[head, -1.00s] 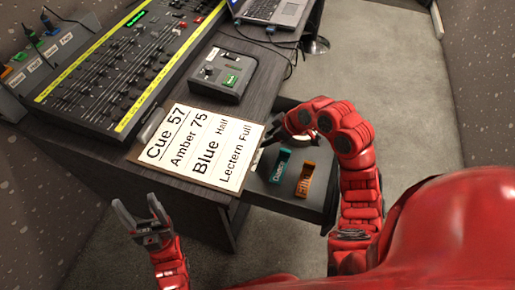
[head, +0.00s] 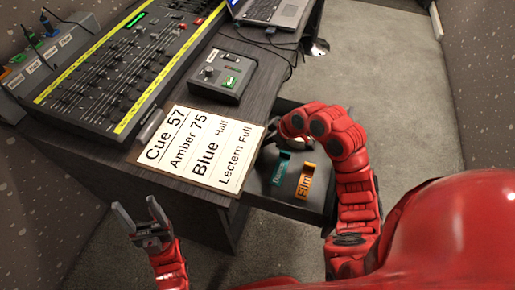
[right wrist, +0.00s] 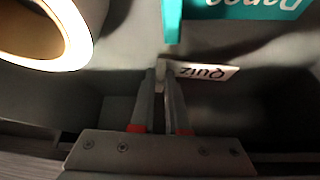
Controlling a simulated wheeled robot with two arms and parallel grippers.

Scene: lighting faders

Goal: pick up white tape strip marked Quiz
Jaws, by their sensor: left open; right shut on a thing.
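The white tape strip marked Quiz (right wrist: 208,72) shows upside down in the right wrist view. Its left end is between the fingertips of my right gripper (right wrist: 162,80), which is shut on it. The strip sticks out to the right of the fingers, inside the dark drawer. In the head view my right arm hides the strip and most of this gripper. My left gripper (head: 139,217) is open and empty, in front of the desk at lower left.
A teal Dance piece (head: 281,167) and an orange Film piece (head: 305,180) are in the open drawer (head: 290,204). A tape roll (right wrist: 82,18) lies left of my right fingers. A cue sheet (head: 236,178), small control box (head: 222,75) and fader desk (head: 112,65) are on the desktop.

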